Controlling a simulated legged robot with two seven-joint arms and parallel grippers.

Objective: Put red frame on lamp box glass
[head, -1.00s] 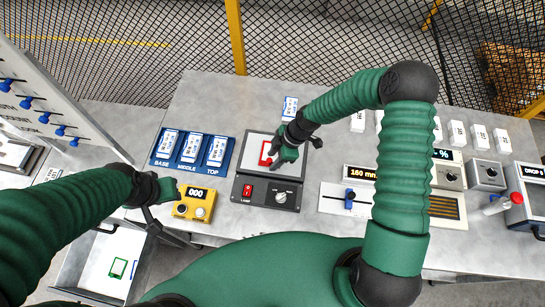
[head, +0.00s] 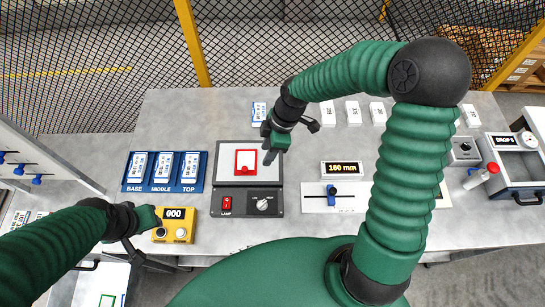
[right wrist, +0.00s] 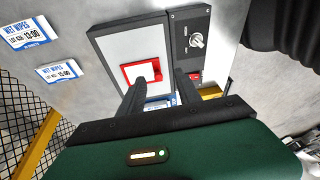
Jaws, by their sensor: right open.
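The red frame (head: 246,162) lies flat on the white glass of the lamp box (head: 223,190), inside its dark border. In the right wrist view the red frame (right wrist: 147,72) lies on the white glass (right wrist: 130,50), beyond my fingers. My right gripper (head: 269,155) is open and empty, just right of the frame and apart from it in the head view. My left gripper (head: 140,240) is beside the yellow counter box (head: 176,226), which reads 000; its jaws are not clear.
A blue tray (head: 163,188) with BASE, MIDDLE and TOP packets stands left of the lamp box. A slider unit (head: 333,198) reading 160 mm stands to its right. Several white blocks line the back. A drop box (head: 520,165) is at far right.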

